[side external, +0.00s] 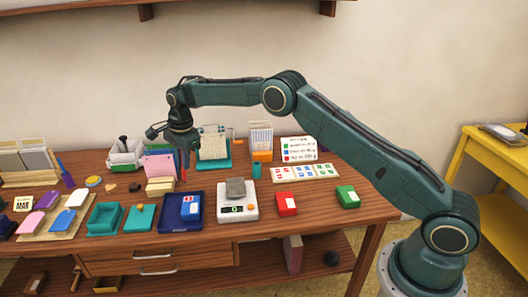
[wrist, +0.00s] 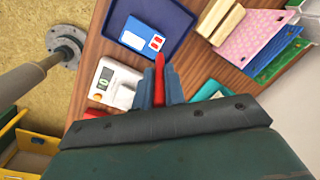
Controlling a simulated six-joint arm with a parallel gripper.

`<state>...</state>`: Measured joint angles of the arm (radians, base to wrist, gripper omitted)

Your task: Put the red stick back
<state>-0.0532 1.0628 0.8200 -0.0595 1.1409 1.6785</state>
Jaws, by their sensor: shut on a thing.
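The red stick (side external: 184,174) is held in my gripper (side external: 183,158) and points downward in the side external view. In the wrist view, the red stick (wrist: 159,78) lies between the two blue-grey fingers of my gripper (wrist: 158,92), with its pointed tip reaching past them. My gripper is shut on it. It hangs above the table behind the dark blue tray (side external: 165,226) and near a cream block stack (side external: 160,186). The upper part of the stick is hidden by my gripper.
A white scale (side external: 252,213) carries a grey block (side external: 236,188). A red box (side external: 286,203) and a green box (side external: 347,196) stand to its right. Pink sheets (side external: 160,166), a teal stand (side external: 214,163) and a small teal cup (side external: 257,170) are close by. Bare wood lies around the scale.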

